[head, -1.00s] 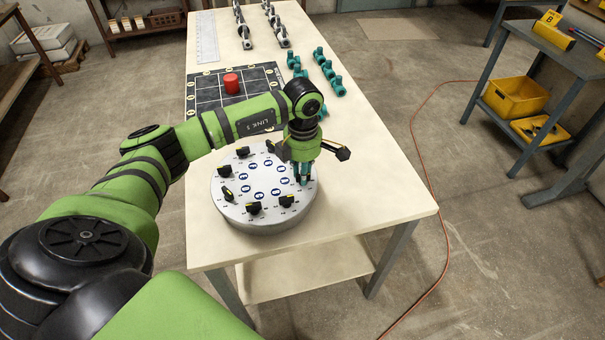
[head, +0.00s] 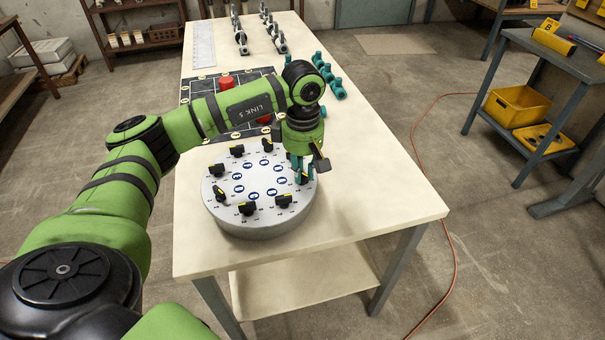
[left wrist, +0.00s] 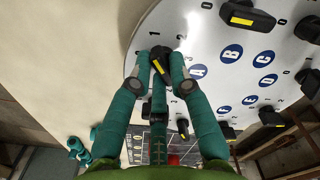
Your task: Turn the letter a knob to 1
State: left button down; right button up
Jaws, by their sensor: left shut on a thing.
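A round grey dial panel (head: 262,228) lies on the table, with several black knobs around its edge and blue letter discs inside. The letter A disc (left wrist: 198,72) shows in the left wrist view, close to the letter A knob (left wrist: 159,66), which is black with a yellow mark. My left gripper (head: 302,176) points down at the panel's right edge. In the left wrist view its teal fingers (left wrist: 162,62) are shut on this knob, one on each side. The fingers partly hide the knob and its scale; a 1 is printed close by. My right gripper is not in view.
Neighbouring knobs (left wrist: 246,15) stand close along the rim. Teal fittings (head: 330,75) lie at the table's right. The table (head: 375,195) is clear right of the panel.

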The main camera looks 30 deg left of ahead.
pick_arm(q)
jog(key=shift+m, duration=0.6)
jog(key=c, duration=1.1)
grip_release()
jog(key=shift+c, duration=0.2)
jog(key=shift+r, duration=0.1)
notch_tip(320, 180, up, 12)
